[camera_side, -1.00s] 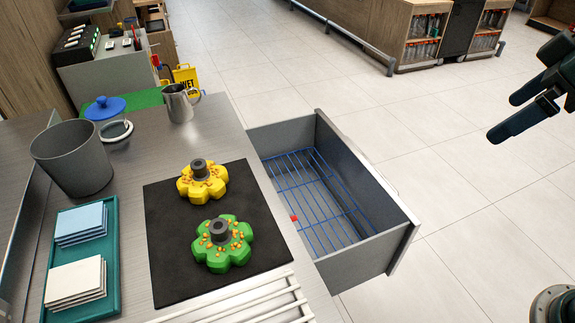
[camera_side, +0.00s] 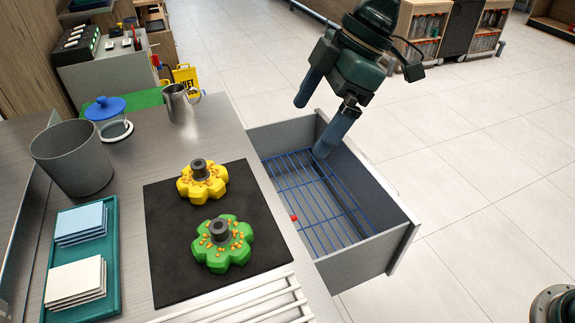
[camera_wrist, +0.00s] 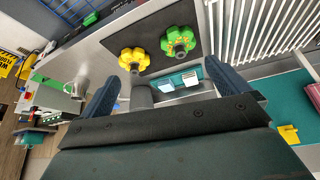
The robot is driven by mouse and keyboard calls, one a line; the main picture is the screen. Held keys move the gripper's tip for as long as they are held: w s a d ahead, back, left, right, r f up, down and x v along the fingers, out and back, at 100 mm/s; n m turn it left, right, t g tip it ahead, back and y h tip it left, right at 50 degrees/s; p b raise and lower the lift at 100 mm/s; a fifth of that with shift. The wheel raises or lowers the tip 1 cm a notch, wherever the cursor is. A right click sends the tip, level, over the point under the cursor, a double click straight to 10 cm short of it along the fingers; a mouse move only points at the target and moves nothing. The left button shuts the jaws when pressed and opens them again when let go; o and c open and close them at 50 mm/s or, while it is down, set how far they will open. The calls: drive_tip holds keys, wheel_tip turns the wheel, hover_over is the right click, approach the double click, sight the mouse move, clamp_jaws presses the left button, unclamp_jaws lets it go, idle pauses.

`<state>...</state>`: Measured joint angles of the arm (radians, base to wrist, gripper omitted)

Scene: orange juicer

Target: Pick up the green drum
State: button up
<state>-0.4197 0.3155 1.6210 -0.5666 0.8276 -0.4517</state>
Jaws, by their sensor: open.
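The green drum (camera_side: 223,243) is a flower-shaped piece with orange bits on top and a dark grey hub, lying on a black mat (camera_side: 165,270) on the counter. It also shows in the wrist view (camera_wrist: 180,41), right of the yellow drum (camera_wrist: 134,60). The yellow drum (camera_side: 202,182), of the same shape, lies behind it on the mat in the side view. My gripper (camera_side: 316,122) is open and empty, raised above the far end of the open drawer, to the right of and beyond both drums. Its two fingers also show in the wrist view (camera_wrist: 165,92).
The open drawer (camera_side: 385,235) with a blue wire rack (camera_side: 318,205) juts out right of the mat. A grey bin (camera_side: 72,160), blue-lidded jar (camera_side: 108,118), metal pitcher (camera_side: 180,103) and teal tray (camera_side: 112,265) with cloth stacks stand on the counter. White slats (camera_side: 250,302) lie in front.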

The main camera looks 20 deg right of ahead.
sight(220, 225)
drive_tip(key=a+f+n+g, duration=0.2)
drive_tip(key=a+f+n, duration=0.2)
drive_tip(key=a+f, duration=0.3)
drive_tip(key=a, duration=0.4)
drive_tip(key=shift+w+n+y, duration=0.2)
drive_tip(key=shift+n+y, duration=0.1)
drive_tip(key=shift+a+f, duration=0.1)
drive_tip(key=shift+f, duration=0.05)
drive_tip(key=shift+x, duration=4.2)
drive_tip(key=shift+s, duration=0.15)
drive_tip(key=shift+x, duration=2.6)
drive_tip(key=shift+s, duration=0.15)
drive_tip(key=c, duration=0.6)
drive_tip(key=shift+r, duration=0.25)
drive_tip(key=shift+c, duration=0.2)
